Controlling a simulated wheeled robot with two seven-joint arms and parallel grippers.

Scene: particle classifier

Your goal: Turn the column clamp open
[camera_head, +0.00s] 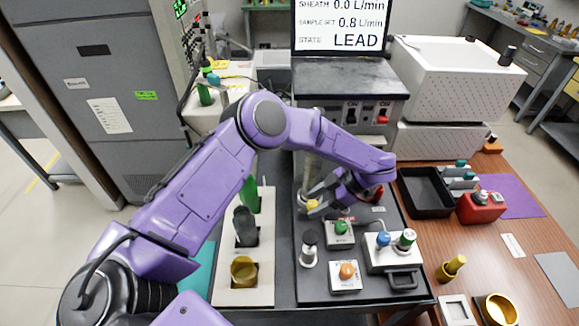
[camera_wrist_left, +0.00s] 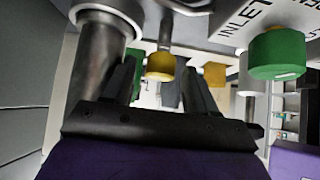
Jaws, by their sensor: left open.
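My left gripper (camera_head: 322,200) is open over the back of the dark tray. In the left wrist view its two dark fingers (camera_wrist_left: 163,82) point away from the camera. A yellow knob (camera_wrist_left: 160,66) on a thin metal stem shows between the fingers; it looks like the column clamp's knob. In the head view a yellow knob (camera_head: 312,204) shows at the fingertips. I cannot tell whether the fingers touch it. A steel column (camera_wrist_left: 97,65) stands just left of the fingers. A second yellow piece (camera_wrist_left: 215,73) shows beyond the right finger. My right gripper is not in view.
A green knob (camera_wrist_left: 277,52) under an INLET label is close on the right. Green (camera_head: 341,228), orange (camera_head: 347,271) and blue (camera_head: 383,239) knobs stand in front on the dark tray. A beige rack (camera_head: 243,297) is at left. A black bin (camera_head: 427,207) is at right.

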